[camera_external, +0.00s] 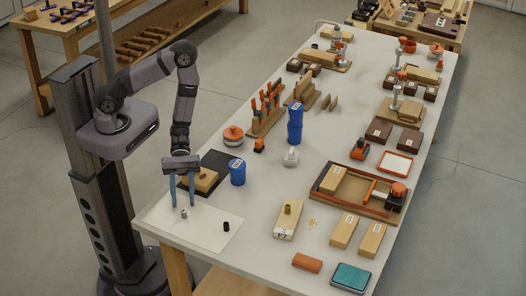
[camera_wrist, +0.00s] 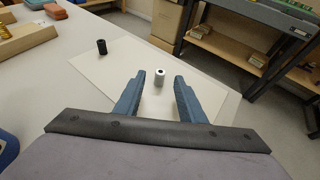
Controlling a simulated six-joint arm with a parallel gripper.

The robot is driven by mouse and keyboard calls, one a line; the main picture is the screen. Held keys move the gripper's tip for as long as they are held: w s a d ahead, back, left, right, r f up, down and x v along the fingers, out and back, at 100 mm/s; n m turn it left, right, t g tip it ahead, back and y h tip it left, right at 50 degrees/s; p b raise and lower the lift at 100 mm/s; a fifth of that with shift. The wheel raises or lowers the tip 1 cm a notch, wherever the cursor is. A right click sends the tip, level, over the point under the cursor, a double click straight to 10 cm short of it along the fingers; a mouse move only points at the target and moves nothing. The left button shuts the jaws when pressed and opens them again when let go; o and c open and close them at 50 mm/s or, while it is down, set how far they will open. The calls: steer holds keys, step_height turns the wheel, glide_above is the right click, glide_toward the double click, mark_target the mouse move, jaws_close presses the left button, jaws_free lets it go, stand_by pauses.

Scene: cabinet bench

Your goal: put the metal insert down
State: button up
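The metal insert (camera_external: 184,213) is a small silver cylinder standing upright on the white sheet (camera_external: 205,238) at the near left of the bench. In the wrist view the metal insert (camera_wrist: 159,79) shows the dark hole in its top. My gripper (camera_external: 182,203) points down over it. In the wrist view the gripper's two blue fingers (camera_wrist: 160,80) are apart, with clear gaps on both sides of the insert. Nothing is held. How high the fingertips are above the sheet is hard to tell.
A black cylinder (camera_external: 226,227) stands on the same sheet, to the right. A wooden block (camera_external: 203,181) on a dark board and a blue cup (camera_external: 237,172) are close behind my gripper. A wooden block with a brass insert (camera_external: 287,220) stands farther right. The sheet is otherwise bare.

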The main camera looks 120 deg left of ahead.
mark_target(184, 210)
steer(key=shift+r+p+x, duration=0.2)
steer(key=shift+p+x, duration=0.6)
steer(key=shift+x, duration=1.85)
steer(key=shift+c, duration=0.2)
jaws_close()
